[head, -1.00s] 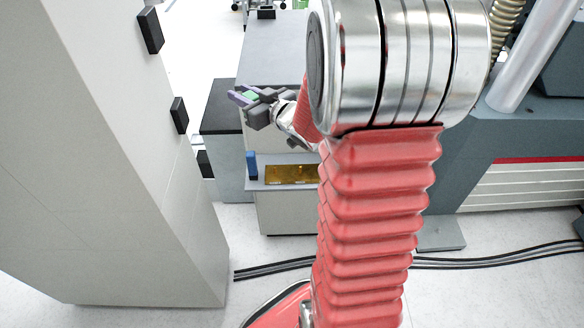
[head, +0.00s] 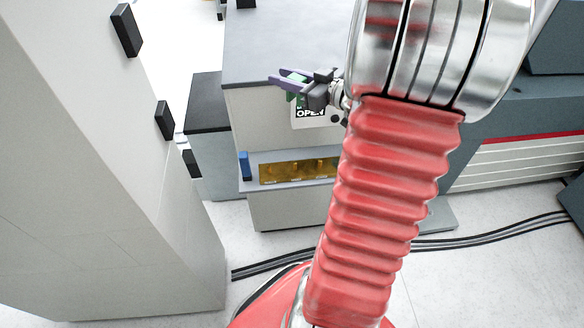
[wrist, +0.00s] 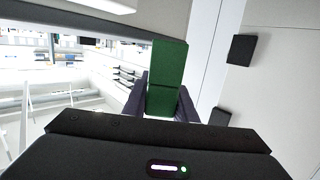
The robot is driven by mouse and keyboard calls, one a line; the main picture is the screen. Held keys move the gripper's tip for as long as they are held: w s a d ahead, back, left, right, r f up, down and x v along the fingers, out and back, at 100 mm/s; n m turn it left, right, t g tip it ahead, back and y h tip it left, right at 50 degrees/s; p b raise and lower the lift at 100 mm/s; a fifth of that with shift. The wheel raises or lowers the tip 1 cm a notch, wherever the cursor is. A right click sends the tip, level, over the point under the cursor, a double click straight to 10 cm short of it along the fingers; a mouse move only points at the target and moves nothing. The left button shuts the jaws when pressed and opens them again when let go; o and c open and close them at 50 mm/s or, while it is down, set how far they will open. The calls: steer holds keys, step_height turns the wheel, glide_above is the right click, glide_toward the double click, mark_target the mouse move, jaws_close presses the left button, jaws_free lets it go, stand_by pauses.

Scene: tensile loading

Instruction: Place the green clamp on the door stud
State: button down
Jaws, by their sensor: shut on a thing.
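The green clamp is a plain green block in the wrist view (wrist: 167,75), held upright between my gripper's fingers (wrist: 162,104). In the head view, my gripper (head: 292,84) has purple-grey fingers and points left, with a small bit of the clamp (head: 297,97) showing between them. It is in front of the grey-topped bench, above the shelf. I cannot tell which part is the door stud. Black blocks stick out from the pale cabinet on the left, an upper one (head: 126,30) and a middle one (head: 165,120).
The pale cabinet (head: 90,180) stands on the left, apart from my gripper. A yellow plate (head: 290,171) with small pegs and a blue block (head: 245,165) are on the bench shelf. An OPEN sign (head: 310,113) is behind my gripper. Black cables (head: 480,234) cross the floor.

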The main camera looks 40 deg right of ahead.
steer(key=shift+a, duration=0.1)
step_height(320, 180, down, 24)
steer(key=shift+w+f, duration=0.1)
steer(key=shift+f, duration=0.05)
stand_by(1.0)
steer(key=shift+f, duration=0.1)
steer(key=shift+f, duration=1.75)
steer(key=shift+f, duration=0.15)
steer(key=c, duration=1.5)
jaws_free()
steer(key=shift+o, duration=0.2)
steer(key=shift+v, duration=6.05)
